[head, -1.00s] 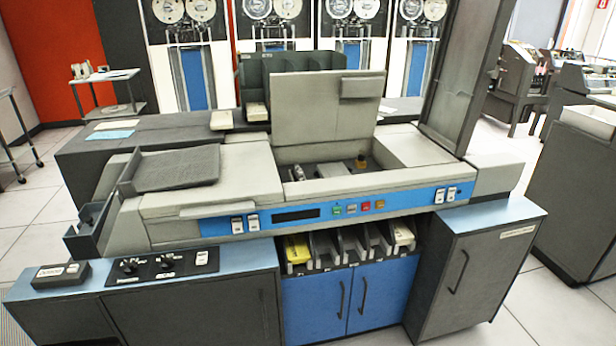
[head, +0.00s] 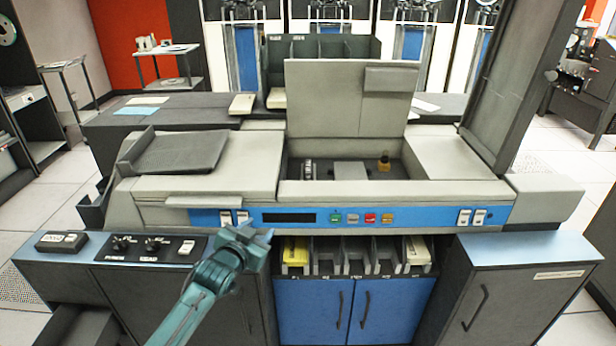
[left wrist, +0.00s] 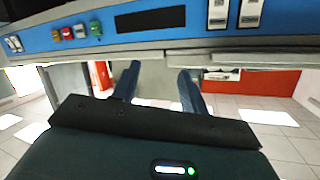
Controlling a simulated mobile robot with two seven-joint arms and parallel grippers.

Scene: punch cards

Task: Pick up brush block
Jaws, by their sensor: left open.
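My left gripper (head: 254,232) is in front of the card machine's blue control strip, at the lower middle of the head view. In the left wrist view its two fingers (left wrist: 159,82) stand apart with nothing between them. The open well (head: 345,171) of the machine holds small parts: a dark-and-white ribbed piece (head: 308,170) at the left, a flat grey block (head: 352,172) and a brass-coloured piece (head: 384,163) at the back right. I cannot tell which is the brush block. The gripper is outside the well, in front of it and to its left. My right gripper is not in view.
The raised grey lid (head: 345,100) stands behind the well, and a tall dark panel (head: 512,85) stands at its right. The blue control strip (head: 300,217) and front rim lie between gripper and well. Card trays (head: 345,256) sit below. The space above the well is clear.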

